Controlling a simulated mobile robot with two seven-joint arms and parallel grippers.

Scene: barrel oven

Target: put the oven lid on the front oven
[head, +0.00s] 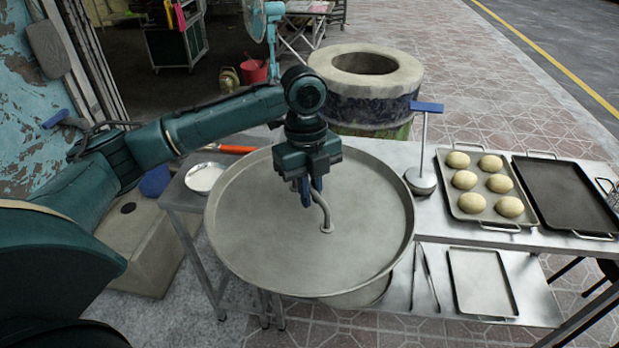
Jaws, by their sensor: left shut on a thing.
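The oven lid (270,245) is a large round grey disc with a raised rim and a curved metal handle (325,211). My left gripper (309,195) comes down from above and is shut on the handle. The lid looks roughly level, in front of and over the left part of the metal table. A barrel oven (335,108) with a thick round rim and an open dark mouth stands behind the table, clear of the lid. A rounded grey form (362,293) shows under the lid's front right edge; the lid hides most of it. My right gripper is not in view.
The metal table (455,228) carries a tray of several dough balls (478,218), an empty dark tray (565,195) and a blue-handled press (421,182). A white bowl (204,178) sits left of the lid. Tongs (430,278) and a small tray (482,283) lie on the lower shelf.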

